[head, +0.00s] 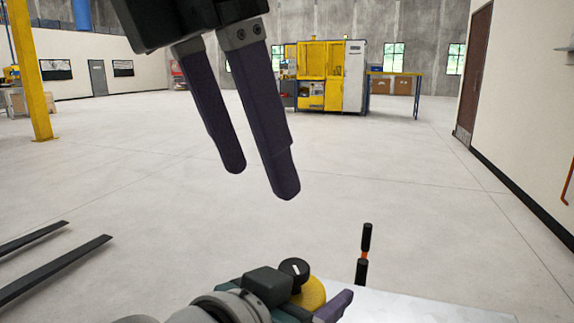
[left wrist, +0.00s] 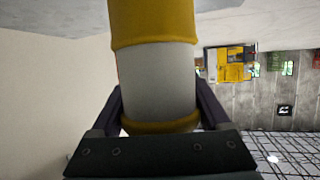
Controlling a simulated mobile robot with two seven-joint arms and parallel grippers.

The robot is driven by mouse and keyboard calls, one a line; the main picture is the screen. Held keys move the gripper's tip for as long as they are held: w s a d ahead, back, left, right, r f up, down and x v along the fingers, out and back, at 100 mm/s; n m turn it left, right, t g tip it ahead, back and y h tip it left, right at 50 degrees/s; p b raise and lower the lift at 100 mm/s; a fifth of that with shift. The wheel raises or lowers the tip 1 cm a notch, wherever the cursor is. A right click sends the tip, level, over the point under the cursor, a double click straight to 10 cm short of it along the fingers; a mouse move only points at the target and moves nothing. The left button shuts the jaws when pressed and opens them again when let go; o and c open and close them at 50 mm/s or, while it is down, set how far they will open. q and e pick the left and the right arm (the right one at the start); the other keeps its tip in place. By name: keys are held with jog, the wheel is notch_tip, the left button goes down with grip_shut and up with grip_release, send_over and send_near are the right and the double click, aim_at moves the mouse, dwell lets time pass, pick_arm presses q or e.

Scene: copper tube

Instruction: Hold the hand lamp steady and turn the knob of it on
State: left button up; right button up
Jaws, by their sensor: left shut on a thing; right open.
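The hand lamp (head: 309,295) is at the bottom of the head view, its yellow body partly hidden by my left gripper. Its black knob (head: 294,268) with a light mark faces up at the top. My left gripper (head: 330,304) is shut on the lamp. In the left wrist view the lamp's grey-white barrel (left wrist: 158,85) with yellow ends stands between the two fingers. My right gripper (head: 258,182) is open and empty, with dark purple fingers pointing down. In the picture it hangs above the knob, apart from it.
A pale table top (head: 420,310) shows at the bottom edge. A slim black and orange tool (head: 363,255) stands out near it. Two dark bars (head: 55,268) lie at the left. A yellow machine (head: 322,75) is far off. The floor between is clear.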

aim_at(295, 266)
jog(key=w+d+g+y, duration=0.2)
jog(key=w+d+y, duration=0.1)
jog(key=d, duration=0.1)
jog(key=f, duration=1.1)
jog(key=shift+a+f, duration=0.1)
jog(key=shift+a, duration=0.2)
jog(key=shift+c, duration=0.2)
grip_shut()
